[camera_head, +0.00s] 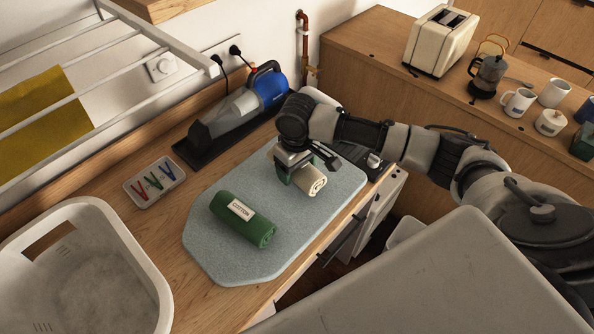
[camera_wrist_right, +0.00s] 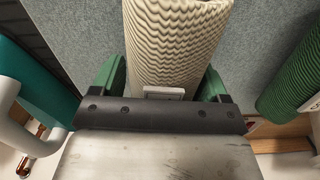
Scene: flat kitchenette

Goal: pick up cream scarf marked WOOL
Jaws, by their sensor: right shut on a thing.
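The cream scarf (camera_head: 312,181) is rolled up at the right part of the grey-blue mat (camera_head: 215,262). My right gripper (camera_head: 298,172) is over it, with its fingers on either side of the roll. In the right wrist view the ribbed cream scarf (camera_wrist_right: 178,45) sits between the green finger pads and the gripper is shut on it. Its WOOL label is not readable; a small pale tag edge shows near the palm. I cannot tell whether the scarf is touching the mat. My left gripper is not in view.
A rolled green scarf marked COTTON (camera_head: 243,219) lies on the mat to the left. A handheld vacuum (camera_head: 235,112) stands behind, a tray of coloured pegs (camera_head: 154,183) and a white basket (camera_head: 130,262) at left. A drying rack (camera_head: 150,42) hangs above.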

